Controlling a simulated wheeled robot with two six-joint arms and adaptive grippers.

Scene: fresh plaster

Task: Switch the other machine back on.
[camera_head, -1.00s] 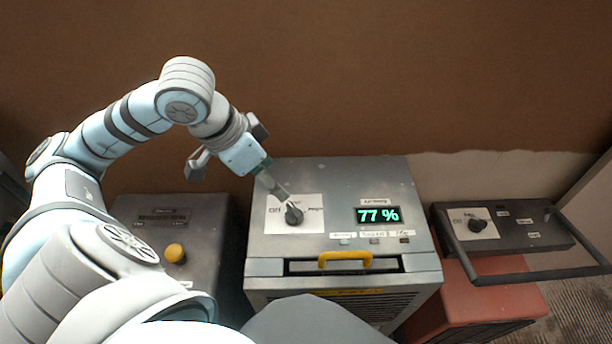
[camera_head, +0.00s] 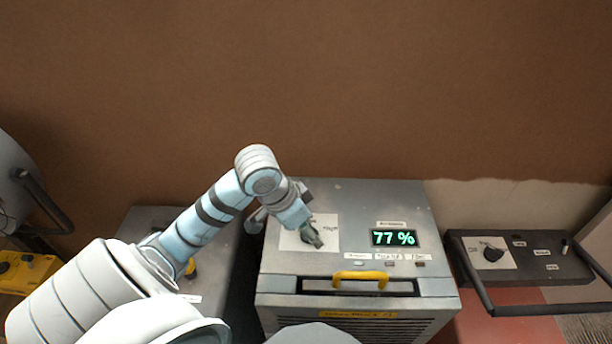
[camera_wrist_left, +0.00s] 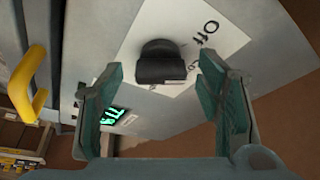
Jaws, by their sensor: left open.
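In the head view my left gripper (camera_head: 314,236) is over this dial and hides the knob. The right machine's black control panel (camera_head: 530,270) carries a similar black knob (camera_head: 493,254), with no gripper near it. My right gripper is out of view.
A yellow handle (camera_head: 360,276) crosses the middle machine's front edge. A grey machine (camera_head: 140,222) with a yellow button (camera_head: 190,268) stands left, partly behind my arm. A black bar handle (camera_head: 540,309) juts from the right machine. Brown wall rises behind.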

